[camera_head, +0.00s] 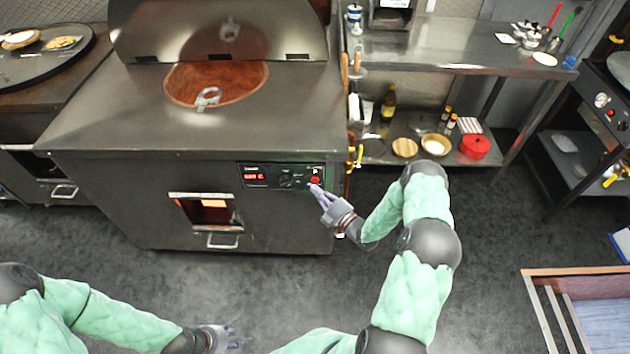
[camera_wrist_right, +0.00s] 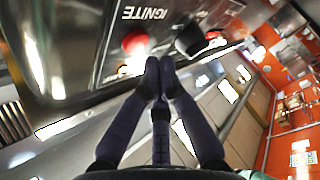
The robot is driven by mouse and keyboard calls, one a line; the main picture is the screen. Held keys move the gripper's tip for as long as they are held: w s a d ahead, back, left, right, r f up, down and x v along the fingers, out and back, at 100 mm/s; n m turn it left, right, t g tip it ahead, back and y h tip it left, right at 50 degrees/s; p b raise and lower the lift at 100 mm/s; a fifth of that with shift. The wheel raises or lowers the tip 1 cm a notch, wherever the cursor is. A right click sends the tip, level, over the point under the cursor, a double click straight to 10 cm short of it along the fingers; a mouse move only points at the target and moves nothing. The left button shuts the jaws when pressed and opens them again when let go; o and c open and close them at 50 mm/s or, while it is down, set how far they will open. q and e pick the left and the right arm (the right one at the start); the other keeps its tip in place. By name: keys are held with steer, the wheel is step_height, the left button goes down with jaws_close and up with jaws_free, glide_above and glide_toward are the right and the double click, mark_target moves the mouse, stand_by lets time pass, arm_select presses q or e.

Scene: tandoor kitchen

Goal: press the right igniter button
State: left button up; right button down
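The tandoor's control panel (camera_head: 284,177) has a red igniter button (camera_head: 315,180) at its right end. In the right wrist view the red button (camera_wrist_right: 135,42) sits by the upside-down word IGNITE. My right gripper (camera_head: 316,189) is at the button, overlapping its lower edge in the head view. In the wrist view its fingertips (camera_wrist_right: 159,68) are together with nothing between them, just beside the button; I cannot tell whether they touch it. My left gripper (camera_head: 238,338) is low in the head view, away from the panel, with its fingers apart and empty.
The panel also has a dark knob (camera_head: 287,181) and a lit red display (camera_head: 254,177). A lit firebox window (camera_head: 207,211) with a handle (camera_head: 222,241) lies left. The floor in front is clear.

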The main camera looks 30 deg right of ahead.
steer(key=s+a, duration=0.1)
steer(key=s, duration=0.1)
steer(key=s+a, duration=0.1)
steer(key=s, duration=0.1)
steer(key=shift+a+p, duration=0.2)
steer(key=shift+p, duration=0.1)
stand_by(0.7)
steer(key=s+a+f+m+g, duration=0.3)
steer(key=a+f+m+g, duration=0.65)
steer(key=a, duration=0.45)
steer(key=s+a+m+g, duration=0.4)
steer(key=s, duration=0.5)
steer(key=s+a+f+m+g, duration=0.1)
steer(key=s+a+m+g, duration=0.2)
steer(key=s, duration=0.7)
steer(key=shift+s+a+m+g+h, duration=0.2)
steer(key=shift+a+m+g+h, duration=0.15)
steer(key=shift+a+g, duration=0.5)
